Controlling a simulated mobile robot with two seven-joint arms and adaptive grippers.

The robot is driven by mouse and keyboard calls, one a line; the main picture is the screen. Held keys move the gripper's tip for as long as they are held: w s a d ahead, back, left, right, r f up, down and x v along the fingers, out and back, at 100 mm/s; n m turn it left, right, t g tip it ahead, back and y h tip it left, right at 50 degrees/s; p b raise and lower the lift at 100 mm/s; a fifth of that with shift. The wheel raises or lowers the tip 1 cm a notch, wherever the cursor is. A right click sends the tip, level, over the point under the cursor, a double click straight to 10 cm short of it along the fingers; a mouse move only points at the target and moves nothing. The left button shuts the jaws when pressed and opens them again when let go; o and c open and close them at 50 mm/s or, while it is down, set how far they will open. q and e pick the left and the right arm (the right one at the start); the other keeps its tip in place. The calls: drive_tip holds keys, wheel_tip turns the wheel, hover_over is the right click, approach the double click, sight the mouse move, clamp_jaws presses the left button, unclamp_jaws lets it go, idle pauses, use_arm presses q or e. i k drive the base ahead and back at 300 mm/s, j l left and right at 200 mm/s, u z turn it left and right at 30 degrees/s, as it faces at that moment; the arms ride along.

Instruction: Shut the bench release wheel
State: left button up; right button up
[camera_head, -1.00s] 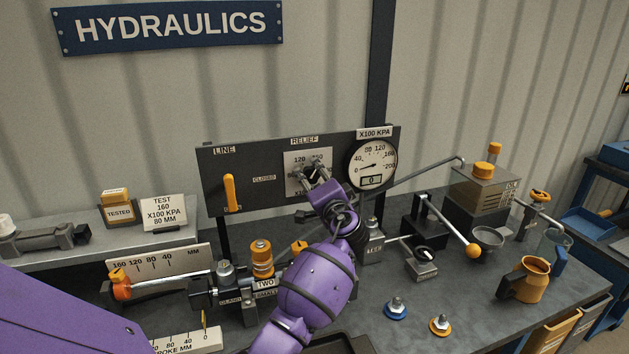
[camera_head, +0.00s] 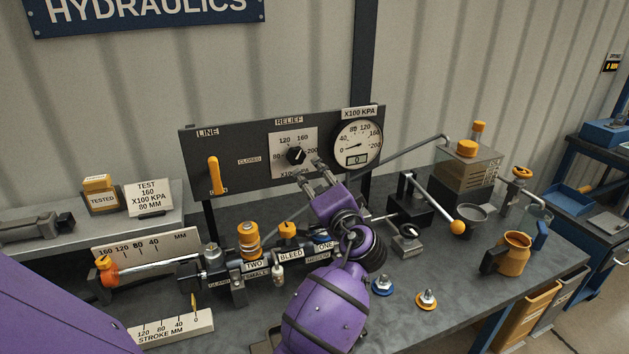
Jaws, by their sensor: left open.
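My left gripper (camera_head: 310,171) is open and empty in front of the relief panel, far to the left of the wheel. Its fingers are just below and right of the black relief knob (camera_head: 296,156), apart from it as far as I can tell. The gauge (camera_head: 357,141) above right of the gripper has a small display reading 0. My right gripper is not in view.
Two couplers, blue-based (camera_head: 382,285) and orange-based (camera_head: 426,300), stand in front. The cylinder (camera_head: 150,268) lies left.

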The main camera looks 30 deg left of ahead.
sight(413, 231)
drive_tip(key=k+l, duration=0.2)
drive_tip(key=l, duration=0.2)
drive_tip(key=k+l, duration=0.45)
drive_tip(key=l, duration=0.3)
